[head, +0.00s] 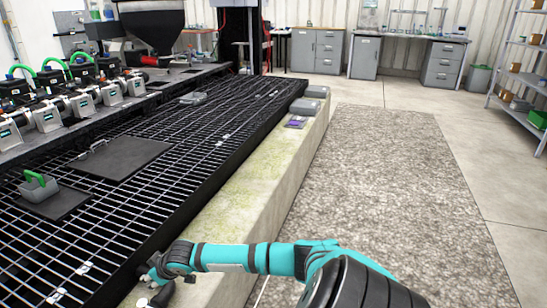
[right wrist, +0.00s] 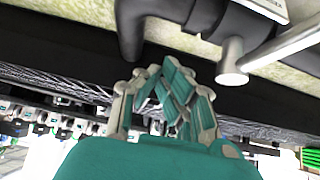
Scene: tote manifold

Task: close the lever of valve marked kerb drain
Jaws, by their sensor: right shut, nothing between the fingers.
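My right gripper (head: 153,278) is low in the head view, over the edge between the grating and the pale kerb. Its fingers are shut and empty in the right wrist view (right wrist: 163,92). Just beyond them there, dark pipework (right wrist: 150,22) crosses the top. A bare metal lever (right wrist: 285,46) comes in from the right and ends in a short round stub (right wrist: 233,64). The stub is right of the fingers and looks apart from them. Part of a pale label plate (right wrist: 268,6) shows at the top, too cut off to read. My left gripper is out of view.
The black grating (head: 170,150) fills the left, with a dark plate (head: 120,157) and a small plate with a green-handled item (head: 38,187) on it. The pale kerb (head: 230,190) runs beside it. Open gravel floor (head: 385,190) lies to the right.

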